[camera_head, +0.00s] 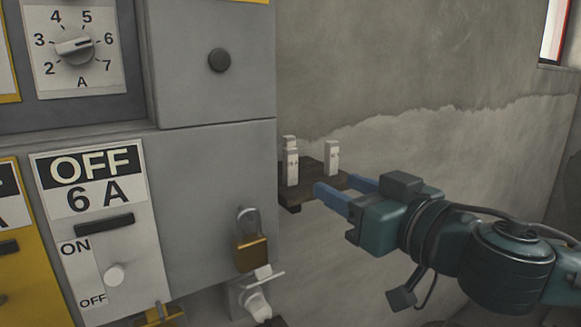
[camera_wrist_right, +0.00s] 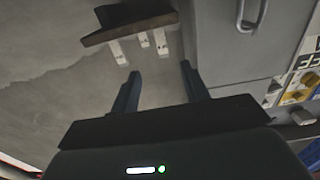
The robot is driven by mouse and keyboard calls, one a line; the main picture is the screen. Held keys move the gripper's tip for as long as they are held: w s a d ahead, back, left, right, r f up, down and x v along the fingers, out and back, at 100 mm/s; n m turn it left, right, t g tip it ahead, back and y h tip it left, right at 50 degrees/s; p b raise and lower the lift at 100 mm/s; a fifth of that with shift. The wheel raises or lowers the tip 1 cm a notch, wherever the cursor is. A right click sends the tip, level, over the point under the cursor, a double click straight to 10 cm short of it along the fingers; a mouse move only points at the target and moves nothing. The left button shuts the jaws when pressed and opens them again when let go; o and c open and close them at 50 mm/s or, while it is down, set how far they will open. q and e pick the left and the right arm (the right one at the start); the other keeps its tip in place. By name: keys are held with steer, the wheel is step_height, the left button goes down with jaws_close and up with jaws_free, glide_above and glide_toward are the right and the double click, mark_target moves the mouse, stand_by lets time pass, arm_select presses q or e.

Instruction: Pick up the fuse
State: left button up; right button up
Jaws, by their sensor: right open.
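Three white fuses stand upright on a small dark wooden shelf (camera_head: 291,201) at the wall: a front left fuse (camera_head: 292,168), one partly hidden behind it, and a right fuse (camera_head: 332,158). In the right wrist view the shelf (camera_wrist_right: 130,27) shows upside down with the fuses (camera_wrist_right: 117,52) beyond my fingers. My right gripper (camera_head: 337,186) comes in from the right. Its two blue fingers are apart, with nothing between them, close to the shelf's right front. The gap between the fingers (camera_wrist_right: 160,71) faces the fuses and touches none of them. My left gripper is out of view.
A grey cabinet (camera_head: 210,180) fills the left, with an OFF 6 A panel (camera_head: 95,190), a dial (camera_head: 75,46) and a brass padlock (camera_head: 251,250). A white fitting (camera_head: 258,300) sits below the padlock. The wall right of the shelf is bare.

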glide_toward(293, 163)
steer(key=x, duration=0.3)
steer(key=p+x, duration=0.2)
steer(key=x, duration=0.3)
steer(key=shift+r, duration=0.15)
steer(key=shift+w+a+p, duration=0.2)
steer(key=shift+w+p, duration=0.1)
jaws_close()
